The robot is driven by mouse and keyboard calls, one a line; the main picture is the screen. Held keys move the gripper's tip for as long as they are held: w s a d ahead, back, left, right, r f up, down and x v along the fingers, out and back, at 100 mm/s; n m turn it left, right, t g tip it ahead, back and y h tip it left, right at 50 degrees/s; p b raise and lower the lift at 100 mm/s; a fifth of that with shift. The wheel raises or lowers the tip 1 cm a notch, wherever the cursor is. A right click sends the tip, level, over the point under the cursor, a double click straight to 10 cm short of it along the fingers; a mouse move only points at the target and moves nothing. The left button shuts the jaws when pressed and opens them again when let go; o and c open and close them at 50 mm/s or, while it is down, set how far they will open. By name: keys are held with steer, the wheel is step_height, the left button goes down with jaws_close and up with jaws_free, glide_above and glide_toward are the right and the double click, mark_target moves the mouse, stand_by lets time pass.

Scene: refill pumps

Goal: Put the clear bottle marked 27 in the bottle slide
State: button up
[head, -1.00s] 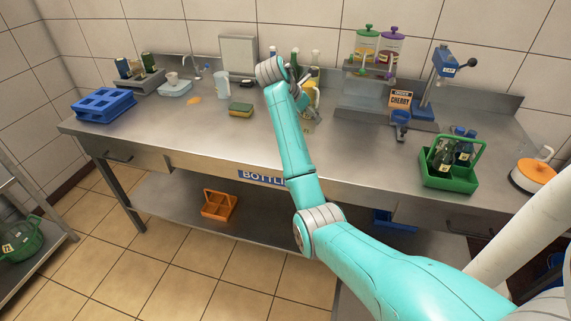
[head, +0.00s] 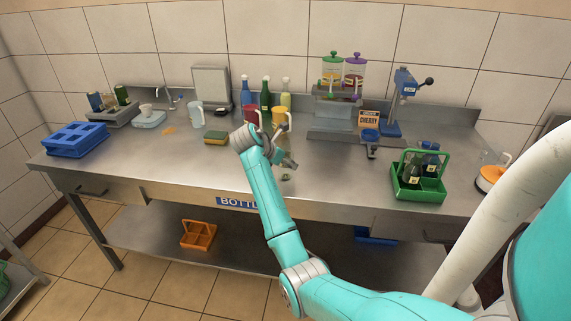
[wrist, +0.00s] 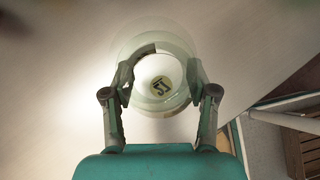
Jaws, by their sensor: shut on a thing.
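My gripper (head: 286,163) is over the middle of the bench, with its fingers closed around a clear bottle. In the wrist view the bottle (wrist: 158,52) is seen end-on between the fingertips (wrist: 160,80), with a round dark mark that reads upside down like 27. In the head view the bottle is mostly hidden by the gripper; only a small piece (head: 286,178) shows below it.
A dispenser stand with a green-lidded jar (head: 332,68) and purple-lidded jar (head: 354,68) stands behind. A blue press (head: 404,95), CHERRY sign (head: 369,119) and green bottle carrier (head: 418,193) are at right. A blue crate (head: 77,138) is at left.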

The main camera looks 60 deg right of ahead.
steer(key=shift+f, duration=0.3)
steer(key=o, duration=1.4)
steer(key=shift+f, duration=0.1)
steer(key=v, duration=1.2)
